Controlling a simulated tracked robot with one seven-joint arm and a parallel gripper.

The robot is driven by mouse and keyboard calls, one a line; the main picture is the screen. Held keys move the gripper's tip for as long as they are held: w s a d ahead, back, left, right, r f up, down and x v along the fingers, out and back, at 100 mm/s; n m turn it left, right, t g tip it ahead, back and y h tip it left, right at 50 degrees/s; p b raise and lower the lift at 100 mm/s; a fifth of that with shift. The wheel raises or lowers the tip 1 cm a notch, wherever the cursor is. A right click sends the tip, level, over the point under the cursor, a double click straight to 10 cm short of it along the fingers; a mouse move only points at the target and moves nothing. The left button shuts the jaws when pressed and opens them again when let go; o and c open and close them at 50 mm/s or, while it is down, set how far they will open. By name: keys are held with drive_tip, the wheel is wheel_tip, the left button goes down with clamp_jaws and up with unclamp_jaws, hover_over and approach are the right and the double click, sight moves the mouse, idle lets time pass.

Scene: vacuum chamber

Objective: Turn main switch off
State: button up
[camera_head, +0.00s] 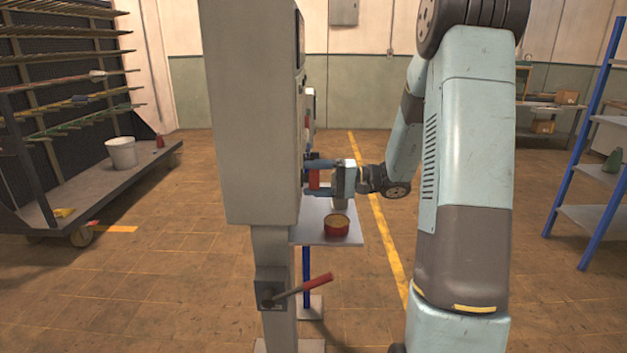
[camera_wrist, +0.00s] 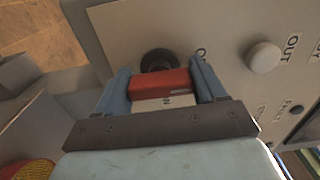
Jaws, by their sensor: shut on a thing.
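The main switch has a red handle (camera_wrist: 160,84) on a dark round base (camera_wrist: 158,60), set in a light panel face (camera_wrist: 205,22) with lettering beside it. In the wrist view my gripper (camera_wrist: 163,88) has its two blue fingers on either side of the red handle, shut on it. In the head view my gripper (camera_head: 317,178) reaches the right side of the tall grey cabinet (camera_head: 250,120), and the red handle (camera_head: 314,180) shows between the fingers. The label next to the switch is partly hidden, so I cannot read the switch position.
A shelf plate (camera_head: 328,225) below my gripper holds a red tin (camera_head: 336,225). A red-handled lever (camera_head: 303,290) sticks out low on the cabinet's post. A white round knob (camera_wrist: 263,57) is right of the switch. Blue shelving (camera_head: 585,150) stands far right; open floor lies behind.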

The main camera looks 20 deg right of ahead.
drive_tip(key=shift+s+f, duration=0.15)
drive_tip(key=shift+f, duration=0.1)
drive_tip(key=o, duration=1)
drive_tip(key=shift+r, duration=0.1)
drive_tip(key=shift+c, duration=0.2)
drive_tip(key=v, duration=1.4)
drive_tip(key=shift+a, duration=0.1)
